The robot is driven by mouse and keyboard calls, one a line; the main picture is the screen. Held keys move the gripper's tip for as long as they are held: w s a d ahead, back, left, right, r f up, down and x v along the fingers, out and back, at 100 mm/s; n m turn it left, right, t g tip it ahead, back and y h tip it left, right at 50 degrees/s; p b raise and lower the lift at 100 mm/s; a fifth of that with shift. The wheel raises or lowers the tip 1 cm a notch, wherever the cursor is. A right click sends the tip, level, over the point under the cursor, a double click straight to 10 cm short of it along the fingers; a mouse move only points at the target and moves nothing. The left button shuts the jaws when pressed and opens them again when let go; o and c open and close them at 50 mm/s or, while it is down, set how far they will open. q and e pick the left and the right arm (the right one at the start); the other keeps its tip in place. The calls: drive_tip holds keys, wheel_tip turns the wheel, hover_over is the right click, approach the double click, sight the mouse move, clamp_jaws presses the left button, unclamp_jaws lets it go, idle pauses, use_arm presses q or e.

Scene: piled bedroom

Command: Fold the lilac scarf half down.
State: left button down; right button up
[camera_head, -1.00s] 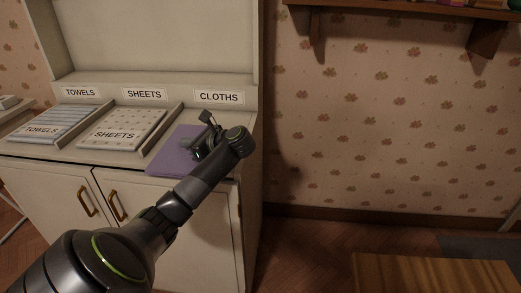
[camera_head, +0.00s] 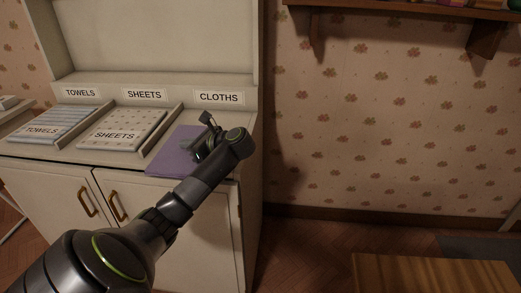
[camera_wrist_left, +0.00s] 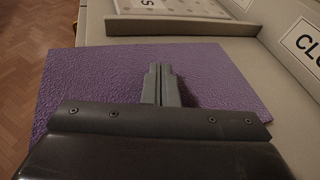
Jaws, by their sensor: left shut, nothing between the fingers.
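The lilac scarf (camera_head: 168,158) lies flat on the cabinet top in the CLOTHS section. It also fills much of the left wrist view (camera_wrist_left: 105,75), and its front edge is at or near the cabinet's front edge. My left gripper (camera_head: 196,146) is over the scarf's right part. In the left wrist view its fingers (camera_wrist_left: 160,72) are together with nothing between them, pointing at the scarf. I cannot tell whether the fingertips touch the cloth. My gripper and arm hide part of the scarf's right side. My right gripper is not in view.
A divider (camera_head: 165,130) separates the scarf from the folded sheets (camera_head: 122,127). Striped towels (camera_head: 55,122) lie further left. The CLOTHS label (camera_head: 219,97) is on the back ledge. A wall shelf (camera_head: 400,12) is upper right, and a wooden surface (camera_head: 430,273) is lower right.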

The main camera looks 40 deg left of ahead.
use_arm(q)
drive_tip(key=shift+r+p, duration=3.25)
drive_tip(key=shift+r, duration=0.85)
drive_tip(key=shift+f, duration=0.1)
